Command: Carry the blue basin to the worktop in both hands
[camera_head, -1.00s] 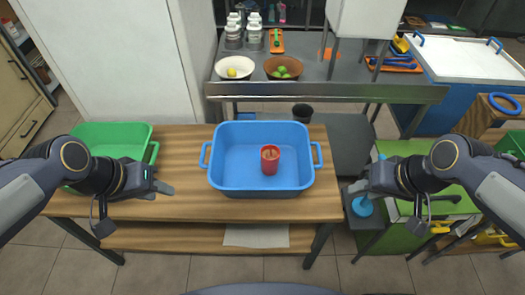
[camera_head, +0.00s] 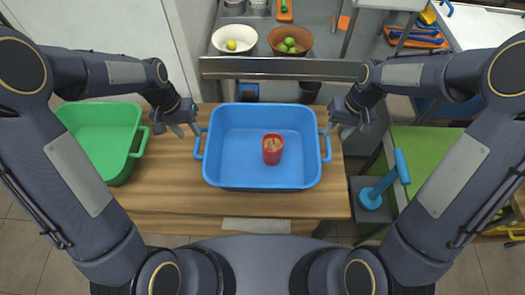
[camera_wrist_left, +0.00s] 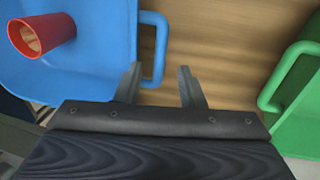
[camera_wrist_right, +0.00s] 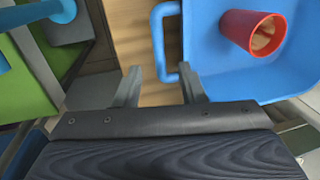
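The blue basin (camera_head: 235,160) sits on the wooden table with a red cup (camera_head: 272,149) inside it. It has a handle at each side. My left gripper (camera_head: 186,129) is open just outside its left handle. In the left wrist view that handle (camera_wrist_left: 162,48) lies ahead of the open fingers (camera_wrist_left: 162,82). My right gripper (camera_head: 344,127) is open just outside the right handle. In the right wrist view that handle (camera_wrist_right: 156,42) lies ahead of the open fingers (camera_wrist_right: 160,84). Neither gripper visibly holds anything. The grey worktop (camera_head: 262,46) is at the back.
A green basin (camera_head: 92,130) stands left of the blue one on the wooden table (camera_head: 170,185). A white bowl (camera_head: 234,39) and a brown bowl (camera_head: 291,40) are on the worktop near its front edge. A blue tool (camera_head: 371,198) stands on a grey surface at the right.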

